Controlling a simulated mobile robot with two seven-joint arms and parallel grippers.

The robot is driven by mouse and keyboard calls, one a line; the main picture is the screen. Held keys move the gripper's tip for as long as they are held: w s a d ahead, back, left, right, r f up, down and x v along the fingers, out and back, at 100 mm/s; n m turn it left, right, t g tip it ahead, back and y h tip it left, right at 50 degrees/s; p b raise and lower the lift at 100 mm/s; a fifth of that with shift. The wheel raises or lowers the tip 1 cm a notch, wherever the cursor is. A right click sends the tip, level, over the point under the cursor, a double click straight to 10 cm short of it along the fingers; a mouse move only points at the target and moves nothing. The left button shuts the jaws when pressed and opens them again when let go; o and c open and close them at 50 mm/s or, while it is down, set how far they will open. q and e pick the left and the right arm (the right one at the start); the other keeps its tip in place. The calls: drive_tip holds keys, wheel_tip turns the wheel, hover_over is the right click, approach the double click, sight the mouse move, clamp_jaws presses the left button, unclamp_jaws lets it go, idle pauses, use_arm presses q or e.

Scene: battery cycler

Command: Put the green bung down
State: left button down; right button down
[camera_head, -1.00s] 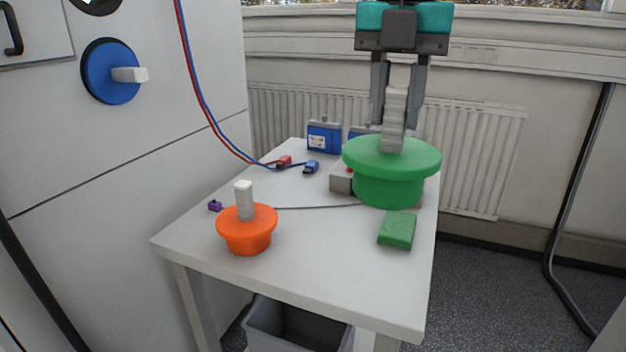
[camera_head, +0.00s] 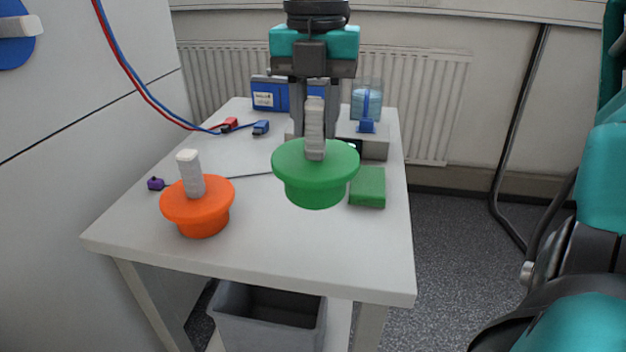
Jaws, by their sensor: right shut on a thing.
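The green bung (camera_head: 315,188) has a wide round flange, a narrower plug below and a pale upright handle. My right gripper (camera_head: 315,132) comes down from the top of the view, with its fingers shut on that handle. The bung is upright over the middle of the white table (camera_head: 270,262). I cannot tell whether its underside touches the tabletop. A green block (camera_head: 367,188) lies on the table just to its right. My left gripper is not in view.
An orange bung (camera_head: 197,208) with a pale handle stands at the table's left front. Blue boxes (camera_head: 268,95), a grey device (camera_head: 372,146) and red and blue cable plugs (camera_head: 261,128) are behind. The front tabletop is clear. A grey bin (camera_head: 268,318) is below.

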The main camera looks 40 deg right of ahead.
sight(315, 102)
wheel_tip(315, 102, down, 9)
drive_tip(key=shift+r+b, duration=0.2)
drive_tip(key=shift+b, duration=0.7)
drive_tip(key=c, duration=0.8)
unclamp_jaws()
drive_tip(key=shift+f, duration=0.1)
drive_tip(key=shift+r, duration=0.25)
wheel_tip(315, 102, up, 12)
drive_tip(key=p, duration=0.3)
drive_tip(key=shift+f, duration=0.2)
